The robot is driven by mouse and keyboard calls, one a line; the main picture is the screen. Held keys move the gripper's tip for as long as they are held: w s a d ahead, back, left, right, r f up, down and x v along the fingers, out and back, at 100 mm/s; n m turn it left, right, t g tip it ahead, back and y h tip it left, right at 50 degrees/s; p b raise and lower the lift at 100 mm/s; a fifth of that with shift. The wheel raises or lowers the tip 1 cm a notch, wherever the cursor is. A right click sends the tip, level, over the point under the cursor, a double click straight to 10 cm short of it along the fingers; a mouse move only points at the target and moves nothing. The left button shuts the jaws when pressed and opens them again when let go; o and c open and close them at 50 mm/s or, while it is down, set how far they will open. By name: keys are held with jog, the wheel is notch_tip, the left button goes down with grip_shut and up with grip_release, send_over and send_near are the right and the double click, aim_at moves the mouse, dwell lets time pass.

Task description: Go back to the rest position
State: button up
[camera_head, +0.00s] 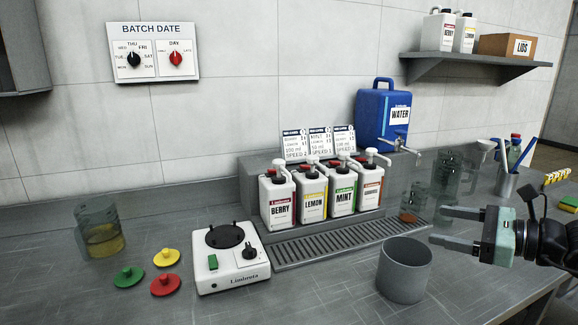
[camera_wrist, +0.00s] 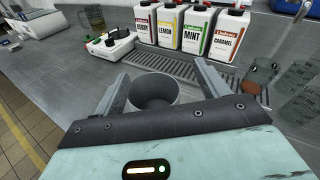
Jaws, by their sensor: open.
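My gripper (camera_head: 440,226) comes in from the right in the head view, above the counter, with its two fingers apart and nothing between them. In the wrist view my gripper (camera_wrist: 160,85) also shows spread fingers. A grey open cup (camera_head: 404,270) stands on the counter just left of and below the fingertips. In the wrist view the cup (camera_wrist: 153,92) appears between and beyond the fingers. From these views I cannot tell whether the fingers touch it; they look apart from it.
Syrup bottles (camera_head: 313,193) stand behind a drip grate (camera_head: 325,243). A white mixer base (camera_head: 231,258), colored lids (camera_head: 166,284) and a jug with yellow liquid (camera_head: 102,238) are left. Clear jugs (camera_head: 448,178), a blue water container (camera_head: 384,120) and a utensil holder (camera_head: 507,183) are near my arm.

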jog(key=s+a+f+n+g+h+b, duration=0.1)
jog(key=s+a+f+n+g+b, duration=0.35)
jog(key=s+a+n+g, duration=1)
jog(key=s+a+f+n+t+h+b, duration=0.35)
jog(key=s+f+n+h, duration=0.6)
jog(key=n, duration=0.75)
notch_tip(320, 180, up, 16)
jog(key=s+h+p, duration=0.1)
jog(key=p, duration=1.4)
jog(key=shift+s+d+r+t, duration=0.2)
jog(key=shift+s+d+t, duration=0.05)
jog(key=shift+d+t, duration=0.05)
jog(key=shift+d, duration=0.1)
